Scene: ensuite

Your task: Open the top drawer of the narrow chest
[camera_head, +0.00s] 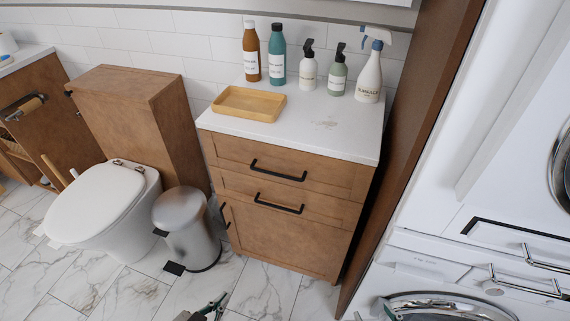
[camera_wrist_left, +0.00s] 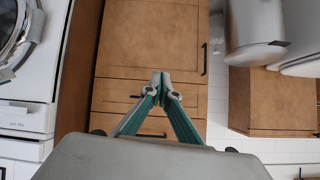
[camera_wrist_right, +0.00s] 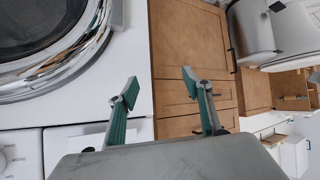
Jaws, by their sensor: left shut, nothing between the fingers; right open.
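The narrow brown wooden chest (camera_head: 285,240) with a white top stands mid-view in the head view. Its top drawer (camera_head: 225,149) is closed, with a black bar handle (camera_head: 278,171). A second closed drawer with a similar handle (camera_head: 279,204) lies below, above a cupboard door. My left gripper (camera_head: 217,302) is low in the head view, in front of and apart from the chest; its fingertips meet, empty, in the left wrist view (camera_wrist_left: 161,82). They partly cover the drawer fronts there. My right gripper (camera_wrist_right: 160,88) is open and empty in the right wrist view, between washer and chest.
A wooden tray (camera_head: 250,103) and several bottles (camera_head: 308,72) stand on the chest top. A steel bin (camera_head: 187,230) and a white toilet (camera_head: 105,205) are left of the chest. A tall brown panel (camera_head: 415,110) and white washer (camera_head: 440,275) are on the right. Marble floor is clear in front.

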